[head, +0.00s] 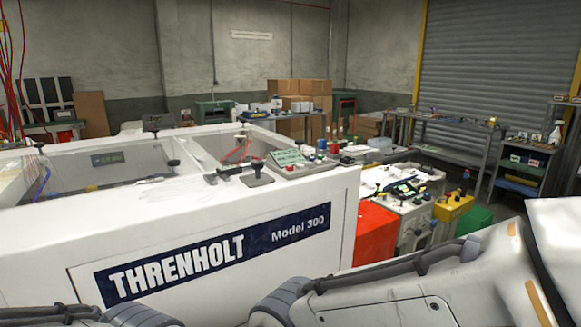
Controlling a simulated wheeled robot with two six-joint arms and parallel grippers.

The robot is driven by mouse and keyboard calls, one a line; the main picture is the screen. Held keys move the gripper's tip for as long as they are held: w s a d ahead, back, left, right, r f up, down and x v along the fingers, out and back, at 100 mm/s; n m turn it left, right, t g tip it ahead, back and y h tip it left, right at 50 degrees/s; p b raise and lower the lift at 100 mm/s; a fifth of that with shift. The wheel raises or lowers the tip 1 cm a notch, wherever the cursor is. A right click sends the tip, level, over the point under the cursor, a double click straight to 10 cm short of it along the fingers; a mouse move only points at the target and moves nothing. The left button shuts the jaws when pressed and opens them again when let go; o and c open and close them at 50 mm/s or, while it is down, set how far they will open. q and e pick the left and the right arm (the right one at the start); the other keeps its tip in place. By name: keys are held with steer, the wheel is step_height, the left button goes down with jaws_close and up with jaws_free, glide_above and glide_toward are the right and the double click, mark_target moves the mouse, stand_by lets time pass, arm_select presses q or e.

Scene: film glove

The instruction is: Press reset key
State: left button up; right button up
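A white machine marked THRENHOLT Model 300 (300,268) fills the left and middle of the head view. On its top, near the right end, is a small control panel (305,169) with a pale green display (287,157) and small coloured buttons at its far edge. The individual keys are too small to read, so I cannot tell which is the reset key. Parts of my arms cross the bottom of the view, well in front of the panel. Neither gripper shows in this view.
Black clamp-like handles (228,172) stand on the machine top beside the panel. Right of the machine are a red box (375,235), a cluttered grey cabinet (418,222) and a yellow container (453,208). Cardboard boxes (300,88) and benches stand behind.

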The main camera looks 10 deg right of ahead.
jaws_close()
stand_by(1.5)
